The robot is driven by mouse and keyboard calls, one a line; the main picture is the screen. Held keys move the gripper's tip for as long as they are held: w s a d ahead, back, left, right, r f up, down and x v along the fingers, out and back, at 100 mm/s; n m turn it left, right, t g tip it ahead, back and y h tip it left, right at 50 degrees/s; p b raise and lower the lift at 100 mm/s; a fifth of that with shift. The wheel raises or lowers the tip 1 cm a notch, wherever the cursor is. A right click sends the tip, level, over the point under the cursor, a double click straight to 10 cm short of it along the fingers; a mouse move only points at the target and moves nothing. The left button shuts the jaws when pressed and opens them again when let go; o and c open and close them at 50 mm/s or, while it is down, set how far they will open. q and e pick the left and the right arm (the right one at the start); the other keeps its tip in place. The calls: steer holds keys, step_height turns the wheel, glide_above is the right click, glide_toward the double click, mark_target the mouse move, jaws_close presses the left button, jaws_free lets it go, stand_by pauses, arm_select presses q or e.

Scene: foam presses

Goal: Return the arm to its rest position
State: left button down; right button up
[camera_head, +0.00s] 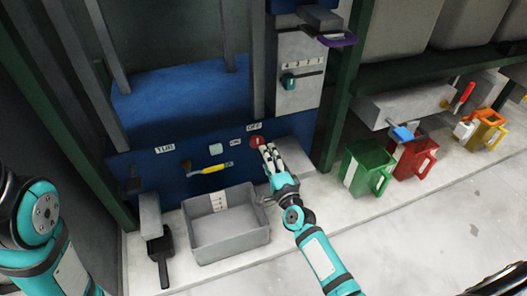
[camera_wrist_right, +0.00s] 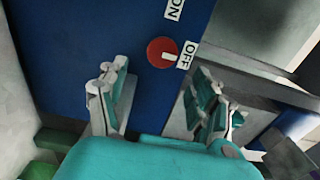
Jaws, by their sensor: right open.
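My right arm (camera_head: 321,255) reaches up from the lower middle of the head view. Its gripper (camera_head: 268,150) is at the blue press panel (camera_head: 150,190), just beside the red round knob (camera_head: 257,142). In the right wrist view the two fingers of the gripper (camera_wrist_right: 160,88) stand apart with nothing between them. The red knob (camera_wrist_right: 162,52) lies beyond the fingertips, and its white mark points toward the OFF label (camera_wrist_right: 187,55). Whether a finger touches the panel cannot be told. My left arm (camera_head: 45,240) shows at the lower left; its gripper is out of frame.
A grey bin (camera_head: 226,244) stands below the panel, left of my right arm. A black-handled tool (camera_head: 160,256) lies left of it. Green (camera_head: 366,169), red (camera_head: 412,158) and yellow (camera_head: 484,133) jugs stand at the right. The floor at the lower right (camera_head: 430,240) is clear.

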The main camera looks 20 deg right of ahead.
steer(key=shift+s, duration=0.55)
